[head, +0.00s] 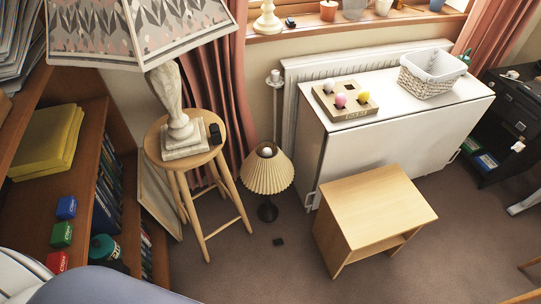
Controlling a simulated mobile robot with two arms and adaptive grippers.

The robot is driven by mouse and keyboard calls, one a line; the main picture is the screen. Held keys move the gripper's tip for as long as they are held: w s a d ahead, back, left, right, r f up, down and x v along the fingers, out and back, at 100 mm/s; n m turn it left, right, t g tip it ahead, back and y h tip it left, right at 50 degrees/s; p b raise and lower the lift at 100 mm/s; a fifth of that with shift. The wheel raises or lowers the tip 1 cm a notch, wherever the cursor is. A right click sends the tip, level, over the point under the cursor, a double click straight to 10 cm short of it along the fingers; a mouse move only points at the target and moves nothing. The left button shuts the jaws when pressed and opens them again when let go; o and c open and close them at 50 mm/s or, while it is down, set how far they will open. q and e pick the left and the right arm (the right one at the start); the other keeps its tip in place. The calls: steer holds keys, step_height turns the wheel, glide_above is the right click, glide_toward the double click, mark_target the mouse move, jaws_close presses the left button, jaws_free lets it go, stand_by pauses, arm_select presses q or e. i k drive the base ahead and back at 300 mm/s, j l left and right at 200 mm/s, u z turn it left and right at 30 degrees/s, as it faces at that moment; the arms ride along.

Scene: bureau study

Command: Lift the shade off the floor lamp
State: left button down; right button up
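A small lamp stands on the carpet between the wooden stool and the white cabinet. Its pleated cream shade (268,172) sits on it, wide end down, with a round pale bulb or knob (266,152) showing in the top opening. Its dark base (267,212) shows below the shade. A larger lamp with a pale stone-like body (172,100) stands on the stool, and its leaf-patterned shade (150,32) is cut off by the top edge. Neither of my grippers is in view.
The round wooden stool (160,157) stands close left of the small lamp. A low wooden side table (373,205) and white cabinet (400,107) stand to its right, a radiator (350,66) behind.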

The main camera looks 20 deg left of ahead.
mark_target(272, 175)
steer(key=i+l, duration=0.15)
steer(key=l, duration=0.15)
steer(key=i+l+u, duration=0.1)
steer(key=l, duration=0.25)
steer(key=i+l, duration=0.1)
steer(key=l, duration=0.2)
steer(key=i+l, duration=0.15)
steer(key=l, duration=0.2)
steer(key=u, duration=0.05)
